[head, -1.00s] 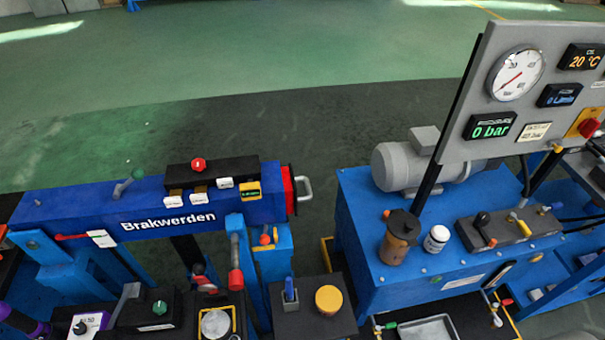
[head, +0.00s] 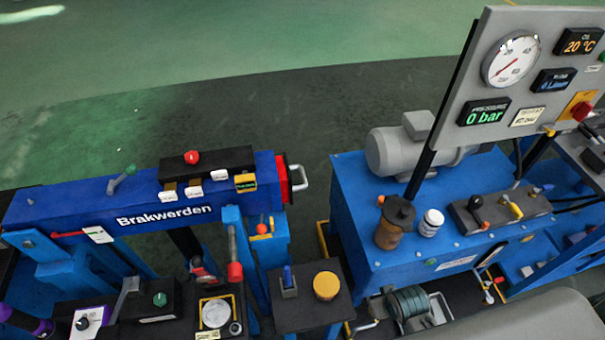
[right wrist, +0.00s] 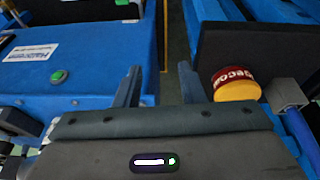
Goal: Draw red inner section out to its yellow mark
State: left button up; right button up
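The red inner section (head: 284,178) shows as a short red end at the right of the blue boom (head: 100,205) lettered Brakwerden in the head view. A grey loop handle (head: 299,177) is on its end. Most of the section is hidden inside the boom, and no yellow mark on it can be made out. My right gripper (right wrist: 158,82) is open and empty in the right wrist view, its fingers apart over a gap between blue units. It is not seen touching the handle. My left gripper is not in view.
A blue pump unit (head: 350,215) with a gauge panel stands right of the boom.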

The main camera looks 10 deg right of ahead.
jog(key=w+a+r+t+y, duration=0.2)
jog(key=w+a+r, duration=0.2)
jog(key=r, duration=0.5)
jog(key=m+t+y+p, duration=0.1)
jog(key=m+t+y, duration=0.2)
jog(key=m+t, duration=0.55)
send_near(302, 174)
jog(key=f, duration=0.1)
jog(key=shift+t+y, duration=0.25)
jog(key=shift+y, duration=0.05)
jog(key=x, duration=0.6)
jog(key=p+x, duration=0.1)
jog(key=x, duration=0.2)
jog(key=shift+w+f, duration=0.35)
jog(key=shift+w, duration=0.05)
grip_shut()
